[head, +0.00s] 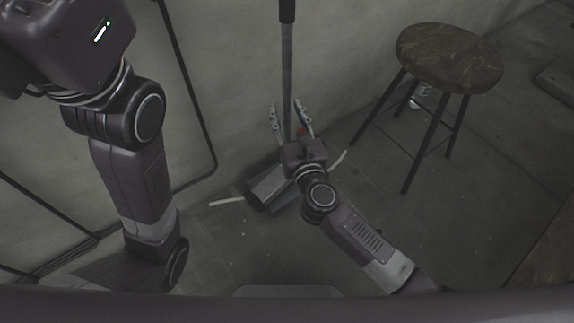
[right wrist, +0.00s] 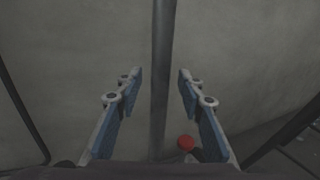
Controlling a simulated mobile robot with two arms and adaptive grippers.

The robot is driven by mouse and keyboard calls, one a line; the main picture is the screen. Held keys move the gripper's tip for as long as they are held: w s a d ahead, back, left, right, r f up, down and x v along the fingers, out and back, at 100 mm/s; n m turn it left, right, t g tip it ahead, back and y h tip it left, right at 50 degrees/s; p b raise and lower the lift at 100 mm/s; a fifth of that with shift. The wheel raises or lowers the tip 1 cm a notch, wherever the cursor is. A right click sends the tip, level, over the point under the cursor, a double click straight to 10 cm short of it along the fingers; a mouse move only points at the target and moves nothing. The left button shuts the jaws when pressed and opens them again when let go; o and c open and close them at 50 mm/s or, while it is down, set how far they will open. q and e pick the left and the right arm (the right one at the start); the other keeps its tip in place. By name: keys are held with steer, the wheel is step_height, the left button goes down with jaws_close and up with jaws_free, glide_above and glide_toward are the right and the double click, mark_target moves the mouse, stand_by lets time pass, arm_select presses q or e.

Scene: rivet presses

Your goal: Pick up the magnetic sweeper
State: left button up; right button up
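The magnetic sweeper stands upright near the wall; its grey pole (head: 287,65) has a black grip (head: 287,10) on top. A grey box-like part (head: 268,187) low by the floor looks like its head, partly hidden by my right arm. My right gripper (head: 291,117) is open, with one finger on each side of the pole. In the right wrist view the pole (right wrist: 161,70) runs between the open fingers (right wrist: 160,82), with a gap on both sides. I cannot tell how deep it sits between them. My left arm is at the left; its fingers are out of view.
A stool (head: 450,57) with a round dark seat and thin legs stands right of the sweeper. A small red knob (right wrist: 186,142) shows below the right finger. A pale strip (head: 227,201) lies low beside the sweeper head. Dark pipes run along the wall at left.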

jaws_close()
stand_by(0.4)
steer(key=shift+r, duration=0.3)
steer(key=shift+r, duration=0.1)
